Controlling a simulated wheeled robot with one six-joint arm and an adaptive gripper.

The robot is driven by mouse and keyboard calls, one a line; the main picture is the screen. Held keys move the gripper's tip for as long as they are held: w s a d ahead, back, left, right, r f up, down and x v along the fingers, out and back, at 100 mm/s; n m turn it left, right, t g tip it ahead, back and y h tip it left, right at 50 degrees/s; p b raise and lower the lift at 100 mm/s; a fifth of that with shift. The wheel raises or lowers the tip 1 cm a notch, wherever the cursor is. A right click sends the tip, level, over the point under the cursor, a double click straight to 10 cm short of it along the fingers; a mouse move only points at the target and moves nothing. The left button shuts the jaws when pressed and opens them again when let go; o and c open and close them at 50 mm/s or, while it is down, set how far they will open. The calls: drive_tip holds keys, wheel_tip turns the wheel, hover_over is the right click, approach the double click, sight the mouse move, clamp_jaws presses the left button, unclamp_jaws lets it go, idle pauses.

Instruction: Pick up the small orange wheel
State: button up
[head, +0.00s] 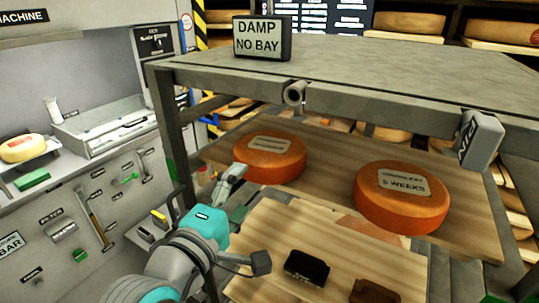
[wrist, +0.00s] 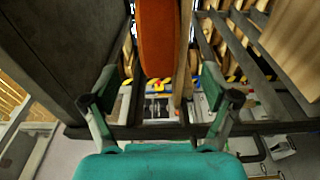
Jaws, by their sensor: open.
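Two orange wheels lie flat on a wooden shelf board (head: 330,180) under a grey slab. The left wheel (head: 269,157) looks smaller and has a pale label; the right wheel (head: 401,198) looks larger, and its label reads "5 WEEKS". My gripper (head: 250,216), with a teal body, is open and in front of the shelf, nearer than the left wheel. In the wrist view my gripper (wrist: 166,97) has its fingers apart with nothing between the tips. An orange wheel (wrist: 157,40) shows edge-on beyond them; I cannot tell which one.
The grey slab (head: 400,75) roofs the shelf and carries a "DAMP NO BAY" sign (head: 262,38). A lower wooden board (head: 270,240) in front holds a dark block (head: 306,267) and a brown block (head: 374,292). A grey post (head: 170,140) stands left. A tool wall is at far left.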

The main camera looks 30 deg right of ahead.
sight(250, 173)
drive_tip(key=shift+w+a+x, duration=0.1)
drive_tip(key=shift+w+x, duration=0.05)
drive_tip(key=shift+x, duration=1.5)
drive_tip(key=shift+w+a+x, duration=0.15)
drive_tip(key=shift+x, duration=1.5)
drive_tip(key=shift+r, duration=0.15)
clamp_jaws()
drive_tip(key=shift+r, duration=1.85)
drive_tip(key=v, duration=1.8)
